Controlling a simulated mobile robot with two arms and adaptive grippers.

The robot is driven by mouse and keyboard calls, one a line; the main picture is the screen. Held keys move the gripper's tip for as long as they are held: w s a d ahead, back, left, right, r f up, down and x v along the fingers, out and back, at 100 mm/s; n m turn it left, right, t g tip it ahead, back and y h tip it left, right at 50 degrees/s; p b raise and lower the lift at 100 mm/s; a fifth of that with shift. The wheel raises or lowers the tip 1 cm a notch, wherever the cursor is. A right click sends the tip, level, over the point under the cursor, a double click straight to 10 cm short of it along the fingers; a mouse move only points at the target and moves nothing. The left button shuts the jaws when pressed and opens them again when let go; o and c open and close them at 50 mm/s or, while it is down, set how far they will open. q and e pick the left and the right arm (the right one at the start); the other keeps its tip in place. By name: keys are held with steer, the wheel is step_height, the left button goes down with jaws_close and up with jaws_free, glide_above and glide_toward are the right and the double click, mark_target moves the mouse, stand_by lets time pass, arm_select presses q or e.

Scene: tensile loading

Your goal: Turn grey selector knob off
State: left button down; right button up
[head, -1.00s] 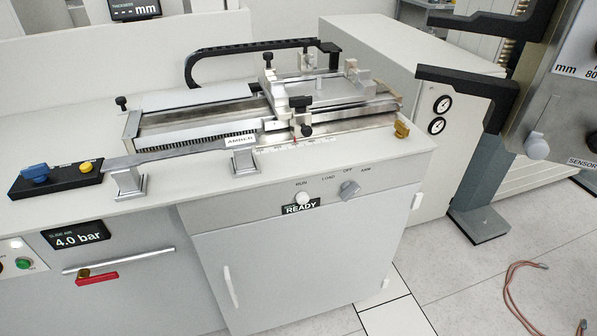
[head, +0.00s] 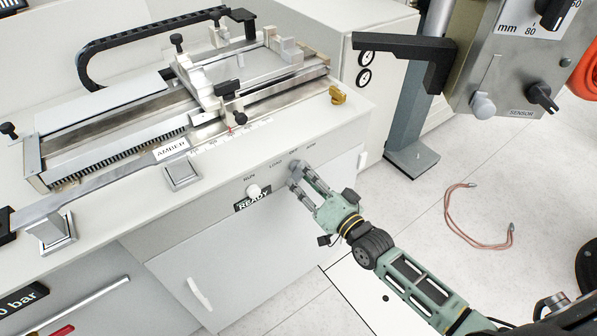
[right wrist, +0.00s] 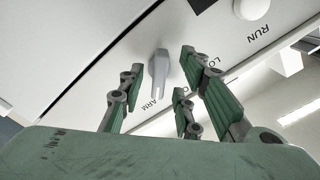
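The grey selector knob (head: 295,173) is on the sloping front panel of the cabinet, below the labels RUN, LOAD, OFF and ARM. In the right wrist view the knob (right wrist: 160,68) shows its grip bar, with one end near ARM; the OFF label is mostly hidden by a finger. My right gripper (head: 306,183) is at the knob, its fingers reaching to the panel. In the right wrist view its fingers (right wrist: 158,76) are spread open on both sides of the knob, with gaps visible; contact is not clear. My left gripper is not in view.
A white round button (head: 254,190) sits left of the knob above a READY display (head: 253,203). A slide machine (head: 200,95) stands on the bench above. A sensor panel (head: 500,75) with a black bracket is at the upper right. Hoses (head: 481,240) lie on the floor.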

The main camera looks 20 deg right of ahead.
mark_target(299, 170)
steer(key=shift+x, duration=1.15)
steer(key=shift+c, duration=0.2)
jaws_close()
